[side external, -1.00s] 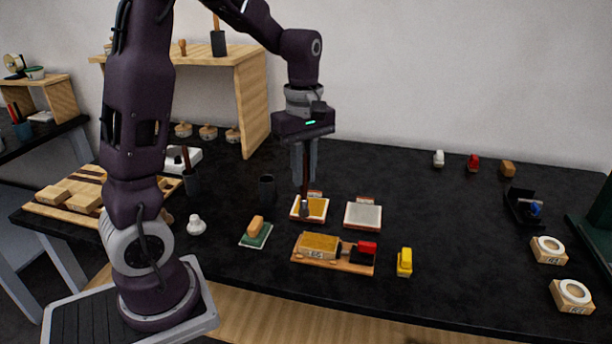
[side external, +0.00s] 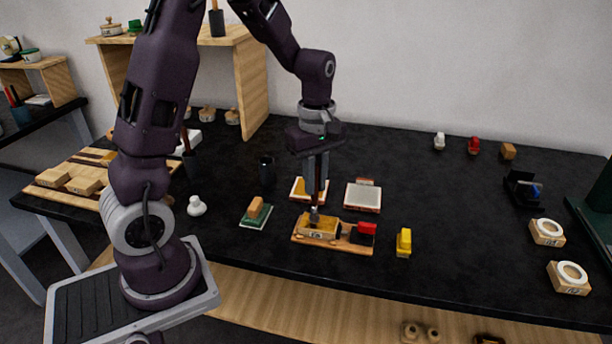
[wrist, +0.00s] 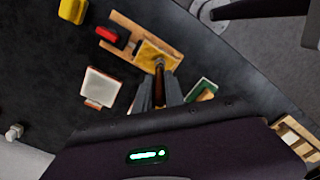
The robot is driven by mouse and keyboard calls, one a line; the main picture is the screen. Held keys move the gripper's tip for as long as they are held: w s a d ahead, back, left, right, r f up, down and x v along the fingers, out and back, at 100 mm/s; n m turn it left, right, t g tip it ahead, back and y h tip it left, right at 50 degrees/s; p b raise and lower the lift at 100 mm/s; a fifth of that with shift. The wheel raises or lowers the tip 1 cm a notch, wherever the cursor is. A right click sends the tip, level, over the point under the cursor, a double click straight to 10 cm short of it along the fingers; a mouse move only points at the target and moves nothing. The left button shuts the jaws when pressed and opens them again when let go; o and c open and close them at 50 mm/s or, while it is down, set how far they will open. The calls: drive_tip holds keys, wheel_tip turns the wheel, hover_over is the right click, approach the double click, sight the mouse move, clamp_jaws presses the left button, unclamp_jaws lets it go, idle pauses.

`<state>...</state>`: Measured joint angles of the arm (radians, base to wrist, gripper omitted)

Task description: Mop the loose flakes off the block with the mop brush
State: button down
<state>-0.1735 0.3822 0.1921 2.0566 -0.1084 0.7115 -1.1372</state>
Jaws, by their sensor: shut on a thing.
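The block (side external: 312,231) has a gold-coloured top and sits on a wooden board (side external: 344,244) with a red-handled clamp (side external: 366,228) at its right end. My gripper (side external: 317,188) is shut on the mop brush, pointing down above the block. The dark brush (side external: 314,212) has its tip at the block's top, apparently touching it. In the wrist view the brush (wrist: 160,76) reaches the near part of the gold top (wrist: 153,51). Single flakes are too small to make out.
Behind the board lie a gold-topped tray (side external: 298,190) and a grey-topped tray (side external: 363,196). A green pad with a tan block (side external: 256,208) is at the left, a yellow piece (side external: 404,243) at the right. A dark cup (side external: 266,172) stands behind. The right middle of the table is clear.

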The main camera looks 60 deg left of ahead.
drive_tip(key=shift+w+d, duration=1.2)
drive_tip(key=shift+w, duration=0.7)
drive_tip(key=shift+s+a, duration=2.35)
wheel_tip(320, 180, up, 8)
drive_tip(key=shift+f, duration=0.15)
